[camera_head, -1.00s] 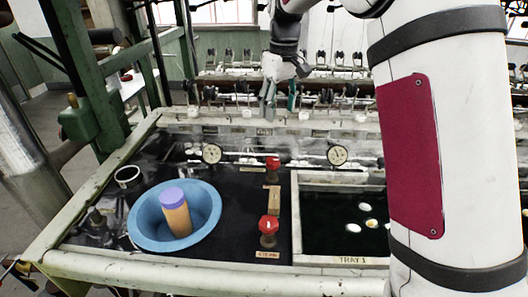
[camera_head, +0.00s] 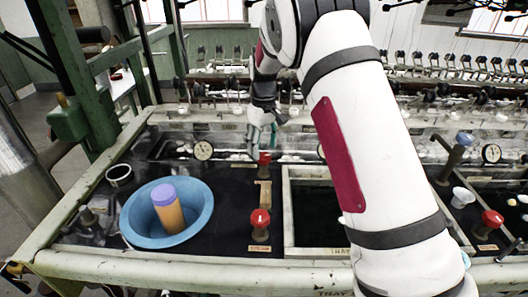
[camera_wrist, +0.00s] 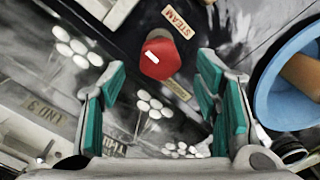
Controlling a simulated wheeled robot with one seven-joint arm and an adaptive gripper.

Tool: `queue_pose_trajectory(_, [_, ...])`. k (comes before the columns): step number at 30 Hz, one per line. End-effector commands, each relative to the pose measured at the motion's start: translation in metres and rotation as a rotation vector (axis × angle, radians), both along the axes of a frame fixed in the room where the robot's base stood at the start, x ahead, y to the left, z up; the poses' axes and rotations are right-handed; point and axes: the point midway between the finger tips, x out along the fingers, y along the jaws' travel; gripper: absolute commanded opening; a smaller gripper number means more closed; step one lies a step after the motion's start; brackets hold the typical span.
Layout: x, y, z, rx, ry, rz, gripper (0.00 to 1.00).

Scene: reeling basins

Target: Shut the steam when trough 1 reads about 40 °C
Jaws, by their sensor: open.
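My gripper (camera_head: 262,132) is open and empty at the bench's back, just above the rear red knob (camera_head: 264,158). A front red knob (camera_head: 260,218) stands near the front edge with a small label below it. Trough 1 (camera_head: 287,225) is largely hidden by my arm. A round dial (camera_head: 203,150) shows at back left; its reading is too small to tell. Another dial is mostly hidden behind my arm.
A blue basin (camera_head: 135,228) holding an orange cylinder with a purple top (camera_head: 168,208) stands left of the knobs. A dark cup (camera_head: 119,175) is behind it. Another red knob (camera_head: 491,220), white cups (camera_head: 461,197) and a dial (camera_head: 491,153) are at right.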

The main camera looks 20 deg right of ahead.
Motion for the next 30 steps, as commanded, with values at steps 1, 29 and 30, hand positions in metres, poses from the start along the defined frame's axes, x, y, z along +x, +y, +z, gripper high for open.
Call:
queue_pose_trajectory(1, [0.0,0.0,-0.008,0.0,0.002,0.0,0.57])
queue_pose_trajectory(29, [0.0,0.0,-0.029,0.0,-0.001,-0.002,0.09])
queue_pose_trajectory(30, [0.0,0.0,-0.029,0.0,-0.001,-0.006,0.09])
